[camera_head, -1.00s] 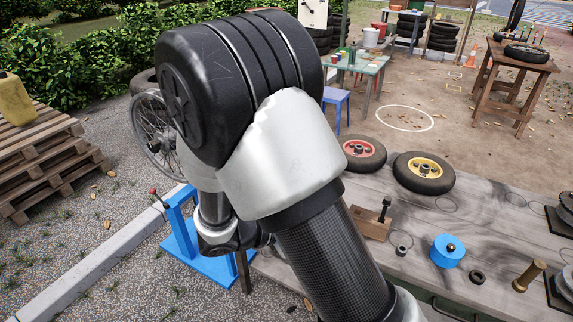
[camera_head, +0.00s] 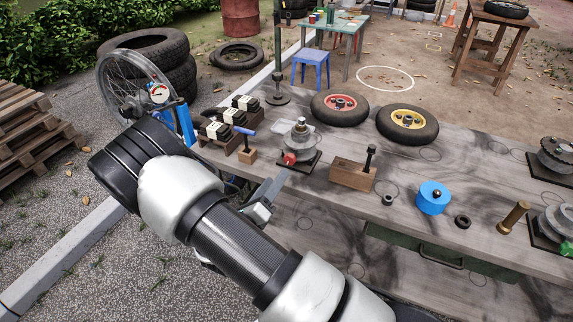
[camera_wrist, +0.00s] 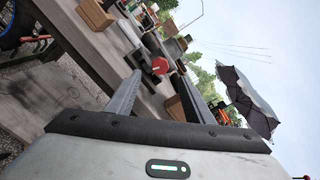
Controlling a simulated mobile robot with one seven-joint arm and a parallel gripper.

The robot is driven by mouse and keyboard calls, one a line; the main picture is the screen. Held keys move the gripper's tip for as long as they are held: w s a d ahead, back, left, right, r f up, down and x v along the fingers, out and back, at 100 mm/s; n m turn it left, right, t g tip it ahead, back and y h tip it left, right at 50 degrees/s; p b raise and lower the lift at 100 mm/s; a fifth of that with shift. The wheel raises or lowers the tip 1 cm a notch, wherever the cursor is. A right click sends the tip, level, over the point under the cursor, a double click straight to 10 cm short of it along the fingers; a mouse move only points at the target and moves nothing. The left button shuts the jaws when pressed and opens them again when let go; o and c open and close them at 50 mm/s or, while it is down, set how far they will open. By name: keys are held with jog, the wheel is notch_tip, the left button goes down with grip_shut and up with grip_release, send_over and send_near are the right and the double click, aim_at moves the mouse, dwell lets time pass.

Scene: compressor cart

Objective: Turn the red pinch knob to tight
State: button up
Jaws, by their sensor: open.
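The red pinch knob (camera_head: 289,159) is on the front of a small grey metal fixture (camera_head: 301,138) that stands on a dark base plate on the bench. In the wrist view the red knob (camera_wrist: 159,66) shows between and beyond my fingertips. My gripper (camera_wrist: 158,76) is open and empty, its two fingers pointing toward the knob. In the head view my gripper (camera_head: 277,184) is just in front of and below the knob, with a small gap that is hard to judge. Any tight or loose marking is too small to read.
A wooden block with a black pin (camera_head: 354,173) stands right of the fixture. Wooden blocks with dark and white parts (camera_head: 230,124) and a blue-handled tool (camera_head: 243,132) are at left. Two wheels (camera_head: 340,108) lie behind. A blue cylinder (camera_head: 433,198) is farther right.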

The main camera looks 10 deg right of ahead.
aim_at(288, 161)
jog(key=x, duration=0.9)
jog(key=shift+s+b, duration=0.1)
jog(key=shift+b, duration=0.25)
jog(key=c, duration=1.1)
jog(key=shift+o, duration=0.3)
